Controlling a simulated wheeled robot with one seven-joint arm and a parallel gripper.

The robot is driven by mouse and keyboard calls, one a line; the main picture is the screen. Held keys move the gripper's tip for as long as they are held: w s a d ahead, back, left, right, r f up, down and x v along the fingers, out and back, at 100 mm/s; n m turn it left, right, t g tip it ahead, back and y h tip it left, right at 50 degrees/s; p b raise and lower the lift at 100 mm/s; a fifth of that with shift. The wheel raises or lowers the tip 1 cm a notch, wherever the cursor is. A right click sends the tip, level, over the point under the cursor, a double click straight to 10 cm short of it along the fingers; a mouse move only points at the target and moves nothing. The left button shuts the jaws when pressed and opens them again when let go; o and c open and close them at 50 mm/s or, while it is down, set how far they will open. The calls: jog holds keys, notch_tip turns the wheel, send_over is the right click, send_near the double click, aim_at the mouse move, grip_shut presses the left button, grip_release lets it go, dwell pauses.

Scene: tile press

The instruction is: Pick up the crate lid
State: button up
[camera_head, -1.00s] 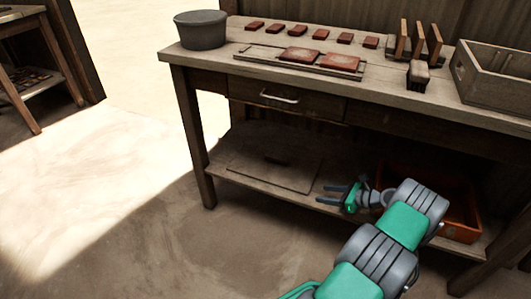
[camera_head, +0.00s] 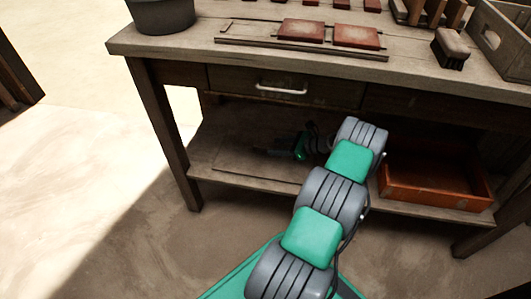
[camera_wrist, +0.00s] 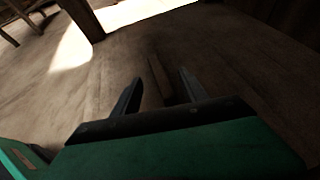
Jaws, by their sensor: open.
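The crate lid (camera_head: 238,160) is a flat wooden board lying on the bench's lower shelf, in shadow. Its right part is hidden behind my arm. My gripper (camera_head: 268,152) is over the lid, under the bench top, with its fingers pointing left. In the wrist view my gripper (camera_wrist: 160,78) is open and empty, with two dark fingers apart. A narrow wooden bar (camera_wrist: 158,75), which looks like the lid's handle, shows between the fingers. I cannot tell whether the fingers reach around it or are still above it.
An orange crate (camera_head: 435,190) stands on the lower shelf to the right of my arm. The drawer (camera_head: 283,88) with its metal handle is just above my gripper. A bench leg (camera_head: 170,140) stands left. Tiles, a brush (camera_head: 451,48) and a grey pot (camera_head: 163,14) are on the bench top.

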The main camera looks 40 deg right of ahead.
aim_at(267, 146)
jog(key=b+x, duration=0.1)
jog(key=x, duration=0.2)
jog(key=shift+w+a+f, duration=0.1)
jog(key=shift+w+f, duration=0.05)
jog(key=shift+w, duration=0.1)
grip_shut()
dwell(1.0)
